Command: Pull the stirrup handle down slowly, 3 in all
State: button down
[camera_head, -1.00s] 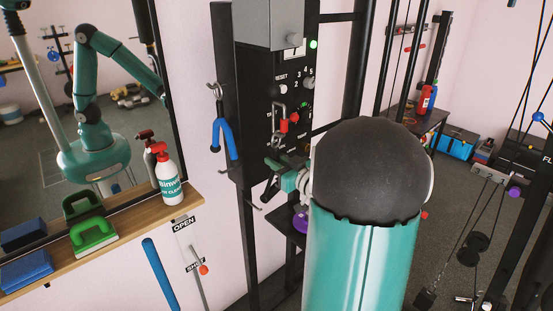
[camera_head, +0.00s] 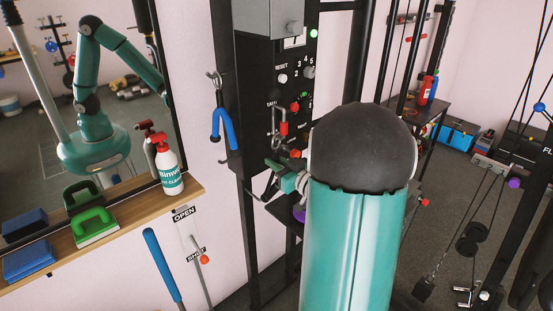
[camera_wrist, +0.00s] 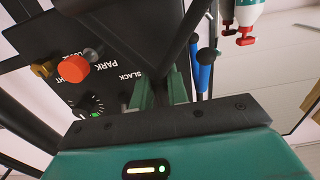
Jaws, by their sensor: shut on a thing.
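The stirrup handle is a black angular loop (camera_head: 264,189) at the front of a tall black machine, below its control panel (camera_head: 292,85). My gripper (camera_head: 288,182) reaches it from the right, partly hidden behind my own arm. In the wrist view my gripper's green fingers (camera_wrist: 164,92) are shut on a black bar of the handle (camera_wrist: 177,82). The rest of the handle is partly cut off or hidden there. A display (camera_head: 294,42) on the panel is too small to read surely; a green light (camera_head: 313,34) is lit beside it.
A blue forked piece (camera_head: 222,127) hangs on a hook left of the panel. A red knob (camera_wrist: 74,68) sits near the gripper.

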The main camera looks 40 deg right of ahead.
aim_at(277, 148)
jog(key=shift+f, duration=0.6)
jog(key=shift+f, duration=0.5)
jog(key=shift+r, duration=1.2)
jog(key=shift+r, duration=1.3)
jog(key=shift+r, duration=1.05)
